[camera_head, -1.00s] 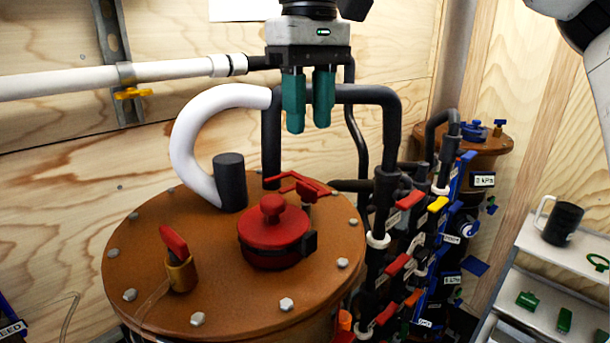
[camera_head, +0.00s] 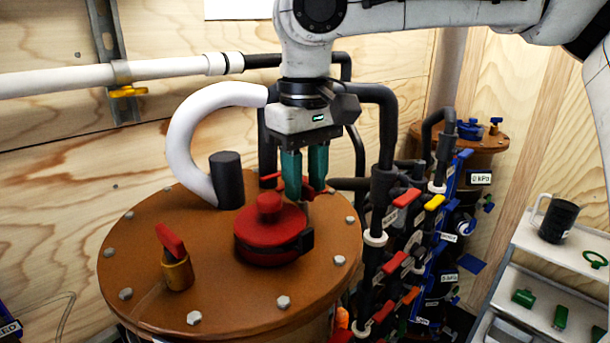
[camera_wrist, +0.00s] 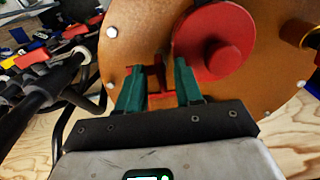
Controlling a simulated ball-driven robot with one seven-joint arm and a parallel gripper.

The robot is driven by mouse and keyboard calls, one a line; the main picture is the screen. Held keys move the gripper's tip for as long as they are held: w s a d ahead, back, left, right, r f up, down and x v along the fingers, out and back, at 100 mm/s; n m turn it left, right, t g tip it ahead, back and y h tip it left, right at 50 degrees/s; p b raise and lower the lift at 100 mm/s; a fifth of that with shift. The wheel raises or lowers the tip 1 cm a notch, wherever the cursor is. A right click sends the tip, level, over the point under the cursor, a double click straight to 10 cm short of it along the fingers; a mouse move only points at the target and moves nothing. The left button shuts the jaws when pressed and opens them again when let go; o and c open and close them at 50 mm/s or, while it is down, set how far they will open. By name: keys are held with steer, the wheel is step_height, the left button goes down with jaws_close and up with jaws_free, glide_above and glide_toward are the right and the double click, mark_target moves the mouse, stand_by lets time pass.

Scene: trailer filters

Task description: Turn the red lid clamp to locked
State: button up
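The red round lid (camera_head: 270,240) with its knob sits on the brown drum top. It also shows in the wrist view (camera_wrist: 232,22). The red lid clamp (camera_head: 329,190) is at the lid's back right edge, partly hidden behind my fingers in the head view. In the wrist view, red parts of the clamp (camera_wrist: 160,100) show between and below the fingers. My gripper (camera_head: 305,198) points down at the clamp with its green fingers apart. In the wrist view the fingers (camera_wrist: 160,72) stand on either side of the clamp; whether they touch it I cannot tell.
A brass valve with a red handle (camera_head: 175,260) stands at the drum's left. Colored valve handles (camera_head: 407,197) line the right. A shelf (camera_head: 520,250) holds a black mug.

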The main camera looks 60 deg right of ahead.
jaws_close()
stand_by(1.3)
